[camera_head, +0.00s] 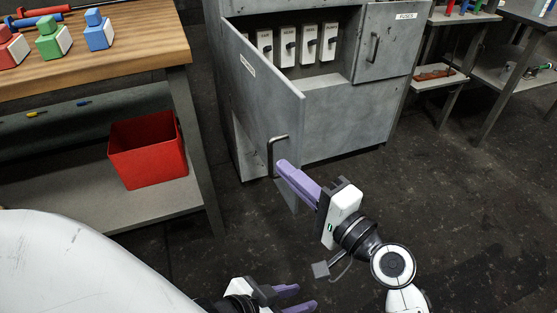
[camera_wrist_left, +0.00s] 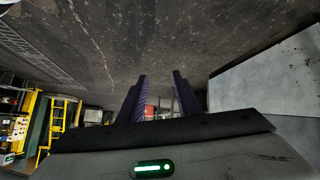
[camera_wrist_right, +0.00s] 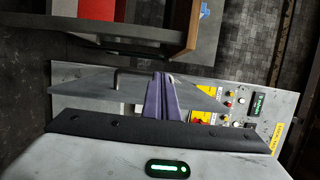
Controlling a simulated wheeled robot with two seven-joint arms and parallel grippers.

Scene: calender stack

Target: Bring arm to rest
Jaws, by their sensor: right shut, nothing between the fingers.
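My right gripper (camera_head: 284,166) is shut and empty, with its purple fingers together. In the head view its tips overlap the lower end of the black handle (camera_head: 271,157) on the open cabinet door (camera_head: 262,105). In the right wrist view the shut fingers (camera_wrist_right: 164,80) stand to the right of the handle (camera_wrist_right: 116,80), with a gap between; I cannot tell whether they touch the door. My left gripper (camera_head: 304,298) is low at the bottom edge of the head view. Its fingers are apart and empty, and the left wrist view shows a gap between them (camera_wrist_left: 160,85).
The grey cabinet (camera_head: 350,115) holds several white switch units (camera_head: 285,46). A workbench (camera_head: 140,45) at the left carries red, green and blue blocks, with a red bin (camera_head: 147,151) on its lower shelf. Dark floor (camera_head: 450,190) at the right is clear.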

